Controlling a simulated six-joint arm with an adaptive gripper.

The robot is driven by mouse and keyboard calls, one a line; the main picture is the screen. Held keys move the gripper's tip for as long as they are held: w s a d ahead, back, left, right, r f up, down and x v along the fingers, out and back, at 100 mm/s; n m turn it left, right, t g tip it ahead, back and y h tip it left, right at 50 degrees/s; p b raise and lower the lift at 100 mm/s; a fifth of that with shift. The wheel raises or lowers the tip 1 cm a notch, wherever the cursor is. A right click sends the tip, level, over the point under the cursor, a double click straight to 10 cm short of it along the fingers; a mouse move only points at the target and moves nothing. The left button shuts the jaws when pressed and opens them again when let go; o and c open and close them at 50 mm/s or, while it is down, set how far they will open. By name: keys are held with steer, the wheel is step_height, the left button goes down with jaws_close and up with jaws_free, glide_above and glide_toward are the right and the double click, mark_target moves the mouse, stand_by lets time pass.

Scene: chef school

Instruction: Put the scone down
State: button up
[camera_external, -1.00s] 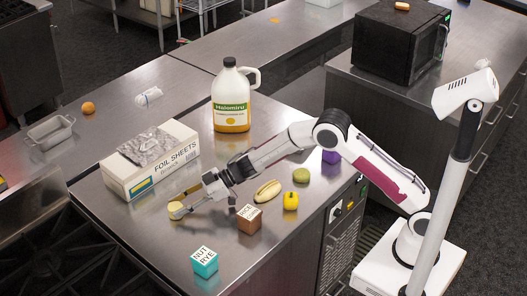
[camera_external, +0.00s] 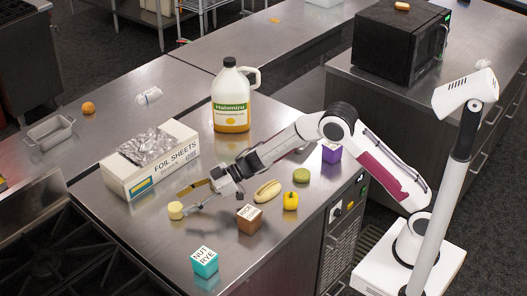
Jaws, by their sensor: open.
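A small pale-yellow round piece, which looks like the scone (camera_external: 175,211), rests on the steel counter (camera_external: 130,227) in front of the foil box. My gripper (camera_external: 190,198) is open just to the right of it, low over the counter, with its fingers spread and pointing towards it. Nothing shows between the fingers, and the scone appears clear of them.
A foil sheets box (camera_external: 150,165) stands behind the scone. Right of the gripper are a brown cube (camera_external: 249,218), a hot-dog-like bun (camera_external: 267,191), a yellow pepper (camera_external: 291,201) and a green round item (camera_external: 301,175). A teal cube (camera_external: 205,262) is in front; a jug (camera_external: 232,100) is behind.

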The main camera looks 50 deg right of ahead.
steer(key=v, duration=0.9)
stand_by(0.8)
